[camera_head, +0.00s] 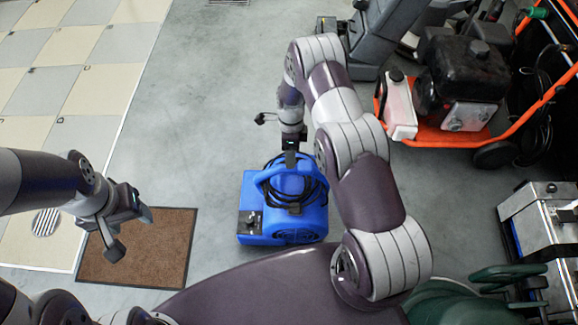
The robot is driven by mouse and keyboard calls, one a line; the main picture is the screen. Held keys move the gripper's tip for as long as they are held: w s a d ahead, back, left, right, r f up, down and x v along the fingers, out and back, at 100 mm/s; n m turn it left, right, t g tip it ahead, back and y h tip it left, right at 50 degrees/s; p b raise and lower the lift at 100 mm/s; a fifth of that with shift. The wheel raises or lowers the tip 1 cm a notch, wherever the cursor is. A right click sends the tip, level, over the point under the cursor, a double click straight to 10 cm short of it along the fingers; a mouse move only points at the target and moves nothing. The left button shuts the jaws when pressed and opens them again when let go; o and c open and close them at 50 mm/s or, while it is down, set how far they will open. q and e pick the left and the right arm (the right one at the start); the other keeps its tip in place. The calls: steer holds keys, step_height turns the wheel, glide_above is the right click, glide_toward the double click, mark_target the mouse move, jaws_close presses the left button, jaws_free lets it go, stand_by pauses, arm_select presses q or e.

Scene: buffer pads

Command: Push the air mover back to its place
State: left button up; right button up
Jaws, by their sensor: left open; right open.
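The blue air mover (285,226) stands on the grey floor just in front of my base, with a dark cord coiled around its handle. A small dark control panel shows at its left. My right gripper (277,150) is open and points down at the top of the air mover's handle; I cannot tell whether it touches. My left gripper (130,225) is open and empty above the brown mat, apart from the air mover.
A brown mat (170,262) lies left of the air mover. An orange-framed machine (440,125) and a grey machine (372,38) stand at the upper right. A silver case (540,225) is at the right, with green items (455,300) below.

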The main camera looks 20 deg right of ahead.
steer(key=f, duration=0.3)
steer(key=s+f+b, duration=0.1)
steer(key=f, duration=0.1)
steer(key=shift+a+f, duration=0.15)
steer(key=shift+f, duration=0.05)
